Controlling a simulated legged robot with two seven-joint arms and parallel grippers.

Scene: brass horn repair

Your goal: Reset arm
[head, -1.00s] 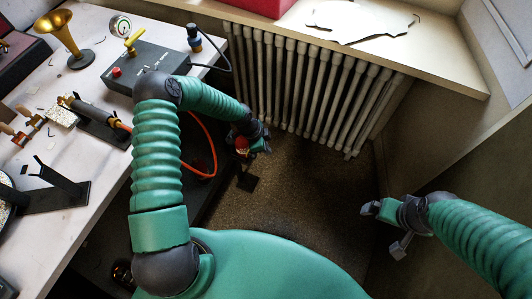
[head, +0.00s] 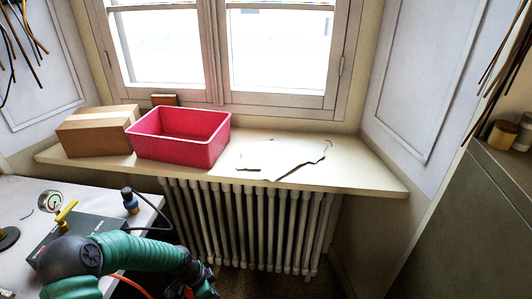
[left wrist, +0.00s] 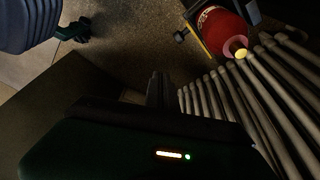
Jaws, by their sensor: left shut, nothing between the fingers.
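My left arm reaches across the lower left of the head view. Its gripper (head: 207,290) hangs at the bottom edge, in front of the radiator and partly cut off. In the left wrist view the dark fingers (left wrist: 158,90) are together, with nothing seen between them. My right arm is out of the head view. What looks like my right gripper (left wrist: 76,31) shows small and dark at the upper left of the left wrist view, over the floor. Its jaws are too unclear to read.
A radiator (head: 250,220) stands below the windowsill (head: 360,178), which holds a pink-red bin (head: 180,143), a cardboard box (head: 92,136) and a torn sheet (head: 280,157). A workbench (head: 25,205) with a grey box is at left. A red canister (left wrist: 222,32) is beside the radiator.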

